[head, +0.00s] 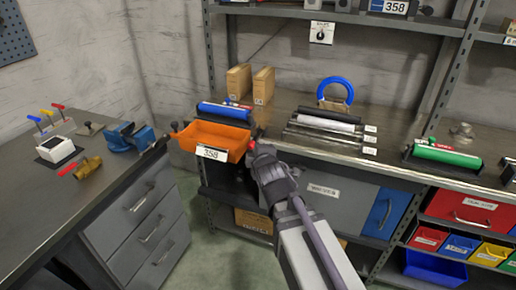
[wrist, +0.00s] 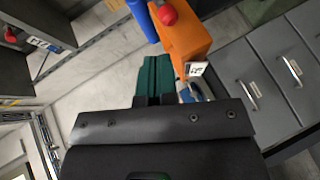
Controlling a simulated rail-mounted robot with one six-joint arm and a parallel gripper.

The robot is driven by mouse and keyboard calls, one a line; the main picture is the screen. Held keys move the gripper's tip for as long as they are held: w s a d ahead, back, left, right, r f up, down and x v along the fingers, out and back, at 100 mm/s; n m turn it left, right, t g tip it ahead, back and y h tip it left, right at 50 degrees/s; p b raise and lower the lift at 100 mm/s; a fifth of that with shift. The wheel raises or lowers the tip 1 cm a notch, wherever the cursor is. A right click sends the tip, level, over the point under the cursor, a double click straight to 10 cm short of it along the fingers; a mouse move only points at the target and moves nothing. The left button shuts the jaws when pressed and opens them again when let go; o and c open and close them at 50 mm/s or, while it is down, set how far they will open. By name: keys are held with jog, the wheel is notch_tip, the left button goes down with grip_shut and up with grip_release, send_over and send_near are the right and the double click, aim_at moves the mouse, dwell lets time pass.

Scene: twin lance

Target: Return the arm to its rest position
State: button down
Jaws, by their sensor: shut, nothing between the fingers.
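My arm reaches up from the bottom centre of the head view. My gripper (head: 259,152) is just right of the orange bin (head: 205,143) with a 358 label. In the wrist view the gripper's green fingers (wrist: 152,68) are together with nothing between them. In the head view the fingertips are too small to make out clearly.
A workbench (head: 98,190) with a blue vise (head: 128,137) and small parts is on the left. A shelf rack holds a blue roll (head: 224,112), a green roll (head: 446,155) and a grey drawer unit (head: 325,197). Coloured bins (head: 459,246) are at lower right. Floor shows between bench and rack.

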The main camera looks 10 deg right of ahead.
dwell(0.4)
jog(key=s+d+f+m+g, duration=0.1)
jog(key=s+f+m+g, duration=0.4)
jog(key=f+m, duration=0.15)
jog(key=s+d+r+m+g+p, duration=0.1)
jog(key=s+r+m+g+p, duration=0.3)
jog(key=s+m+g+p, duration=0.4)
jog(key=s+g+p, duration=0.1)
jog(key=s, duration=0.3)
jog(key=shift+s+d+m, duration=0.2)
jog(key=shift+s+m, duration=0.15)
jog(key=shift+f, duration=0.1)
